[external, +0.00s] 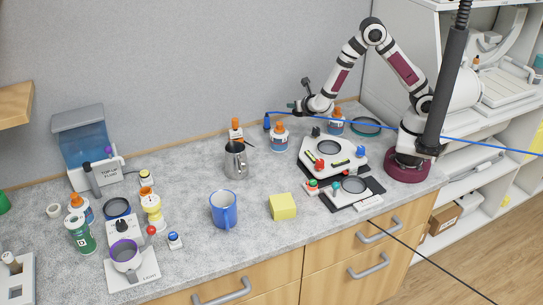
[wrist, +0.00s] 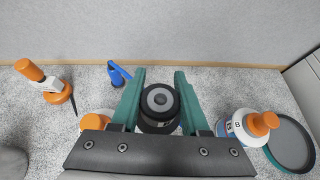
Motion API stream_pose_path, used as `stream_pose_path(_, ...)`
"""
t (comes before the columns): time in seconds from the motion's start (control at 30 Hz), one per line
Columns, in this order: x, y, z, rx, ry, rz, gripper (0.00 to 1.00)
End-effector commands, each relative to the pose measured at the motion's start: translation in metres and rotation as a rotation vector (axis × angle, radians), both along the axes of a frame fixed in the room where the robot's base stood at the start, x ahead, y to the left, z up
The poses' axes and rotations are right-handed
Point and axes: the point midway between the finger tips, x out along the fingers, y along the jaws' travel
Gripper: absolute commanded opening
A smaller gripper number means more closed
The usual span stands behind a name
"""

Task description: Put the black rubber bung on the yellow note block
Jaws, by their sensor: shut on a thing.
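My gripper (external: 296,106) is at the back of the worktop, near the wall and raised above the surface. In the wrist view its green fingers (wrist: 160,82) are shut on a round black thing with a grey ringed centre, which I take for the black rubber bung (wrist: 160,108). The bung is too small to make out in the external view. The yellow note block (external: 283,207) sits near the front edge of the worktop, right of the blue mug, its top bare. It is out of the wrist view.
A blue mug (external: 223,210) and a metal jug (external: 235,160) stand left of the block. White devices with round plates (external: 333,155) lie to its right. Orange-capped bottles (external: 279,137) stand under my gripper's area. A blue cable (external: 460,143) crosses the right side.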

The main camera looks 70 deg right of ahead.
Motion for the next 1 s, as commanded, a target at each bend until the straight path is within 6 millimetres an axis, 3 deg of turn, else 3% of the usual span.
stream_pose_path(0.1, 0.009, 0.083, 0.008, 0.001, -0.002, 0.226, 0.0)
stream_pose_path(0.2, 0.005, 0.155, 0.015, 0.0, -0.001, 0.422, 0.0)
stream_pose_path(0.3, -0.009, 0.217, 0.022, -0.003, -0.003, 0.59, 0.0)
stream_pose_path(0.4, -0.025, 0.262, 0.026, -0.005, -0.003, 0.716, 0.0)
stream_pose_path(0.5, -0.038, 0.29, 0.03, -0.008, -0.004, 0.797, 0.0)
stream_pose_path(0.63, -0.047, 0.311, 0.027, -0.011, -0.002, 0.842, 0.0)
stream_pose_path(0.9, -0.067, 0.387, -0.021, -0.01, -0.003, 0.844, 0.0)
stream_pose_path(1.0, -0.072, 0.407, -0.033, -0.01, -0.004, 0.842, 0.0)
